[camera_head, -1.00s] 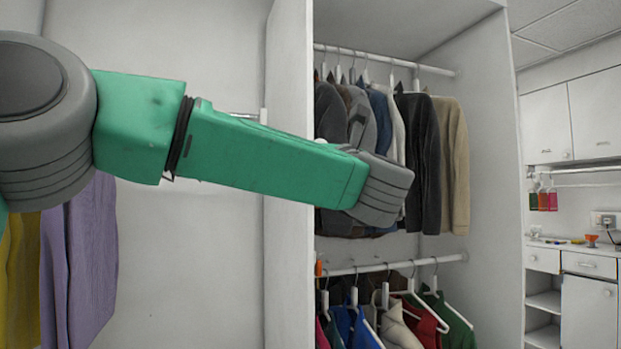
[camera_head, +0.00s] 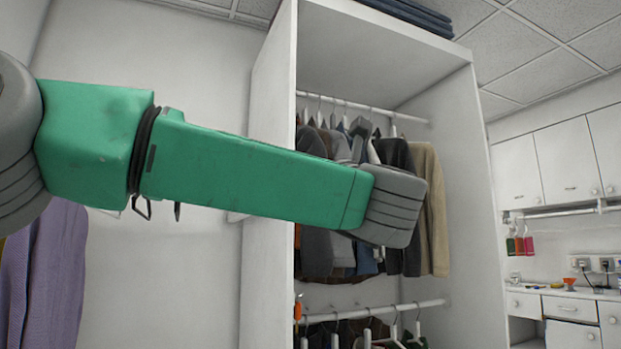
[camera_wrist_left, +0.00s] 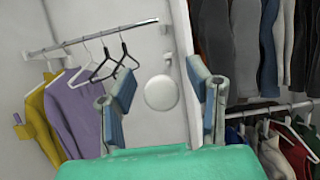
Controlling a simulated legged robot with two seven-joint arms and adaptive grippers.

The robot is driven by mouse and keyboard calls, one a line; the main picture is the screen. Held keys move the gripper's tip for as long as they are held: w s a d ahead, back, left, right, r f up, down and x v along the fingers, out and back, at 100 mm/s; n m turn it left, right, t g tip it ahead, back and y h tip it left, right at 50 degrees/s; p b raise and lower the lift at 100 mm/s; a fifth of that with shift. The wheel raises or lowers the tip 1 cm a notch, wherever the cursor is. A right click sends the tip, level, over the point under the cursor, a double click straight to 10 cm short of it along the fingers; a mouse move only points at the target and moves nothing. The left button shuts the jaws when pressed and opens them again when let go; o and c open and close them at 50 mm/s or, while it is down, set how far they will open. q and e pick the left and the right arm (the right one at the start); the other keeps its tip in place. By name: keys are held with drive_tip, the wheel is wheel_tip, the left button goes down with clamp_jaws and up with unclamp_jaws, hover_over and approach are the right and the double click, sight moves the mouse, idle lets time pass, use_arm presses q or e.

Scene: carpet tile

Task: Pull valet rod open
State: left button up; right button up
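A round white knob (camera_wrist_left: 161,93), which looks like the end of the valet rod, shows in the left wrist view, facing the camera. My left gripper (camera_wrist_left: 162,98) is open, with one finger on each side of the knob in the picture. Gaps show between the knob and both fingers; I cannot tell how far the knob lies beyond the fingertips. The rod's shaft is hidden behind the knob. In the head view my green left forearm crosses the wardrobe and hides the fingertips and knob. My right gripper is not in view.
The white wardrobe (camera_head: 466,150) holds jackets (camera_head: 430,215) on an upper rail (camera_head: 350,103) and more hangers on a lower rail (camera_head: 430,304). At left in the wrist view, a rail (camera_wrist_left: 92,38) carries empty black hangers and purple (camera_wrist_left: 80,115) and yellow garments. A counter stands far right.

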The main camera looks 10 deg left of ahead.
use_arm(q)
drive_tip(key=shift+w+d+f, duration=0.15)
drive_tip(key=shift+f, duration=0.1)
drive_tip(key=shift+d+f, duration=0.1)
drive_tip(key=shift+f, duration=0.05)
drive_tip(key=v, duration=1.1)
drive_tip(key=shift+s+d, duration=0.25)
drive_tip(key=shift+s, duration=0.15)
